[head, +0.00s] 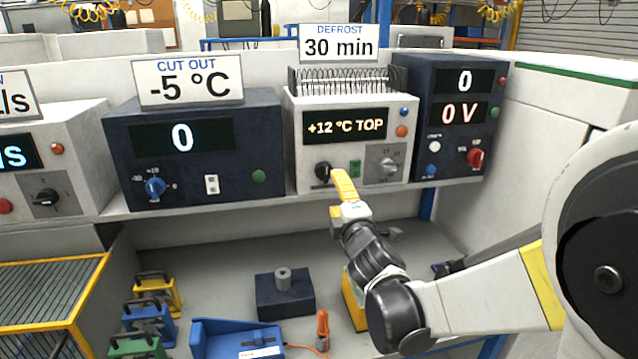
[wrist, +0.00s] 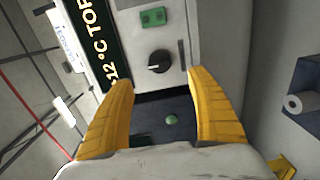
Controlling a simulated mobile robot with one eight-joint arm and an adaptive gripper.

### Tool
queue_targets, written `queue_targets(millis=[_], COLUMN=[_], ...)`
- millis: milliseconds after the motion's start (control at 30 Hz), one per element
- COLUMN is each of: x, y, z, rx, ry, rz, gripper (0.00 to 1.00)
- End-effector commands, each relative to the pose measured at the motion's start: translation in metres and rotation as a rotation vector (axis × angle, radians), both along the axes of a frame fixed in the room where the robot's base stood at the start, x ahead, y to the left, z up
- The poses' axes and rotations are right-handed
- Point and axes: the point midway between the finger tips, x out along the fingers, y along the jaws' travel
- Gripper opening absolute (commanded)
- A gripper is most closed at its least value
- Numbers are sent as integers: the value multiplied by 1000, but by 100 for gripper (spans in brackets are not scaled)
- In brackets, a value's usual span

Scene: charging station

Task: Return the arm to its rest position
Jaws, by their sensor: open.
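My arm reaches in from the right in the head view. My gripper (head: 341,174) points up at the lower front of the white defrost unit (head: 297,120). Its yellow fingers overlap the panel between the black knob (head: 323,172) and the green switch (head: 355,168). In the wrist view my gripper (wrist: 161,80) is open, its two yellow fingers wide apart with nothing between them. The black knob (wrist: 159,61) shows just beyond the fingertips, and the green switch (wrist: 152,16) lies farther up. I cannot tell whether a finger touches the panel.
A dark blue cut-out unit (head: 215,165) stands to the left and another dark unit (head: 450,140) to the right.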

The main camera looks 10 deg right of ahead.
Motion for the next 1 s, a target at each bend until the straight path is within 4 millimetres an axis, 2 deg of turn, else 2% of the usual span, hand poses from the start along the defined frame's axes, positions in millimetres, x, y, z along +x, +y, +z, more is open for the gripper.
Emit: queue_targets(millis=[167,300,367,500,600,700,833,1000], x=[-34,-92,-122,-196,-242,-276,-299,-301], y=[-23,-42,-44,-35,-22,-9,0,1], z=[2,-14,-26,-59,-80,-95,-104,-105], rx=[249,593,743,1058,1229,1345,1418,1425], ry=[103,254,322,485,589,665,718,724], rz=[-111,-269,-340,-502,-603,-677,-728,-734], gripper=[67,67,67,67,67,67,67,67])
